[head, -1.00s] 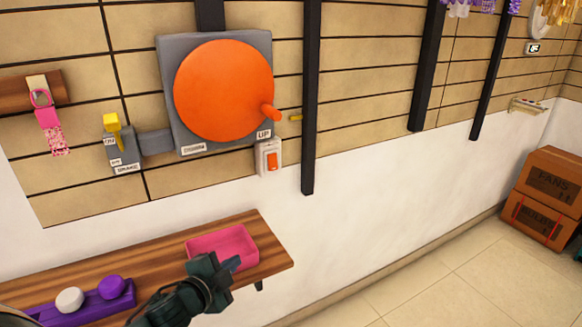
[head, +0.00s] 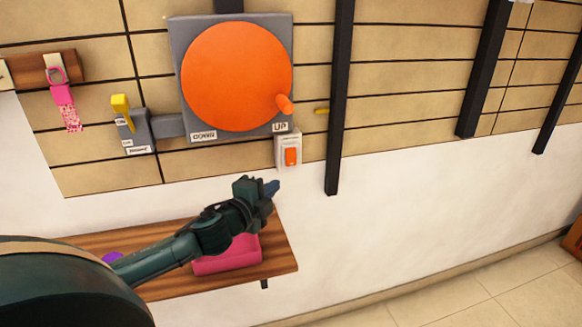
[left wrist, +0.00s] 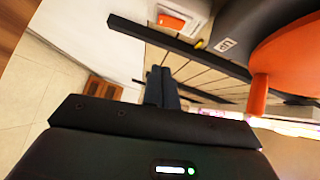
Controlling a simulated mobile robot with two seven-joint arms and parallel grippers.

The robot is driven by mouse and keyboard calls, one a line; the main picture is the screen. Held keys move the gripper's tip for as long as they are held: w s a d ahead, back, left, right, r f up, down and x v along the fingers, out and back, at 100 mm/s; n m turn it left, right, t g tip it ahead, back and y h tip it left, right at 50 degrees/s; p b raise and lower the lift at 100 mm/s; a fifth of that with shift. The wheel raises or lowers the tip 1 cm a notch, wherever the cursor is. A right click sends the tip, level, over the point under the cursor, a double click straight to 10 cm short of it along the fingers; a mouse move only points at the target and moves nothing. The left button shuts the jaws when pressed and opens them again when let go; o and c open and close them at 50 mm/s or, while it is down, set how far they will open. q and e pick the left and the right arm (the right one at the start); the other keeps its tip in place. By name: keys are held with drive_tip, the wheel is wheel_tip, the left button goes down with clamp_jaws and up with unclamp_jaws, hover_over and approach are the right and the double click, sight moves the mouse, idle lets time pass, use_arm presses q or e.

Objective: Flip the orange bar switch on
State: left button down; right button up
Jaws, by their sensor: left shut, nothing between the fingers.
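The orange bar switch (head: 291,156) sits in a white wall plate (head: 285,142), below the lower right corner of the grey panel. In the left wrist view the orange switch (left wrist: 171,21) shows at the top, on its white plate. My left gripper (head: 271,188) is shut and empty, below and slightly left of the switch in the head view, apart from it. Its shut fingers (left wrist: 162,88) also show in the left wrist view. I cannot tell whether the switch is on or off. My right gripper is not in view.
A large orange disc (head: 235,75) with a peg handle is on a grey panel above. A yellow lever (head: 121,104) is at left. A black vertical post (head: 338,100) stands right of the switch. A wooden shelf (head: 280,259) with a pink tray (head: 222,262) is below.

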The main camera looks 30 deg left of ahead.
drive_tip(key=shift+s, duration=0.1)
use_arm(q)
drive_tip(key=p, duration=0.1)
approach(296, 162)
drive_tip(key=w+d, duration=0.2)
drive_tip(key=w, duration=0.2)
drive_tip(key=shift+w+a+f, duration=0.1)
drive_tip(key=shift+w+a, duration=0.3)
drive_tip(key=shift+a, duration=0.2)
drive_tip(key=shift+w+a+f, duration=0.1)
drive_tip(key=shift+w+a, duration=0.3)
drive_tip(key=shift+a, duration=0.2)
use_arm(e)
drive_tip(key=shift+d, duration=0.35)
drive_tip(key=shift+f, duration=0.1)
